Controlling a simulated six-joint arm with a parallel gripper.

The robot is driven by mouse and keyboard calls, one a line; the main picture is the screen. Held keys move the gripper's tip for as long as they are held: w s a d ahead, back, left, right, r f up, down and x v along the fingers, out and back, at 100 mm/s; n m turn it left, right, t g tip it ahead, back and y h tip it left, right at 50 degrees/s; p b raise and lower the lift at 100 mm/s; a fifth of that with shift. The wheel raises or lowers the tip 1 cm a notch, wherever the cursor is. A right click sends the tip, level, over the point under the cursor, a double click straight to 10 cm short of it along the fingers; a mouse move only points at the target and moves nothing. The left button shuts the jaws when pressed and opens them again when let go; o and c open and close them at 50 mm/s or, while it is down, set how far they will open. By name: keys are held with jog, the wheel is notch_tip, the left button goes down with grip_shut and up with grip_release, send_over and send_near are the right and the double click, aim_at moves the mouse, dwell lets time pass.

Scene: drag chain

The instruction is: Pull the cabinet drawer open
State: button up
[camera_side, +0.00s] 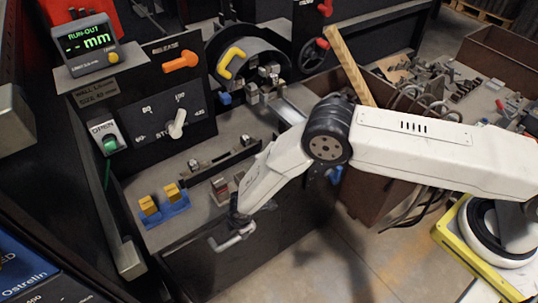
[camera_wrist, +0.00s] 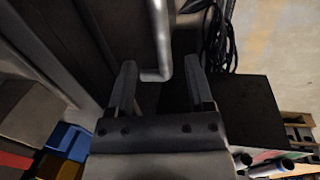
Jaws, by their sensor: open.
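The drawer's light metal handle (camera_side: 234,239) sticks out from the dark cabinet front (camera_side: 290,240), low in the side view. My gripper (camera_side: 238,214) is at this handle, at the end of the white arm reaching down from the right. In the wrist view my gripper (camera_wrist: 160,76) is open, with one finger on each side of the bent end of the handle (camera_wrist: 158,40). Gaps show between the bar and both fingers. In the side view the fingers are small and partly hidden. I cannot tell the drawer's outline or how far it stands out.
The bench top holds a blue tray with yellow blocks (camera_side: 163,206), a dial panel (camera_side: 170,118) and a gauge display (camera_side: 88,45). A brown bin (camera_side: 375,185) with a wooden plank stands behind the arm. The floor (camera_side: 300,265) in front is clear.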

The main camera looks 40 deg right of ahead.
jog(key=shift+w+f, duration=0.2)
jog(key=shift+f, duration=0.85)
jog(key=shift+w+f, duration=0.15)
jog(key=shift+f, duration=0.95)
jog(key=shift+w+f, duration=0.2)
jog(key=shift+f, duration=0.85)
grip_shut()
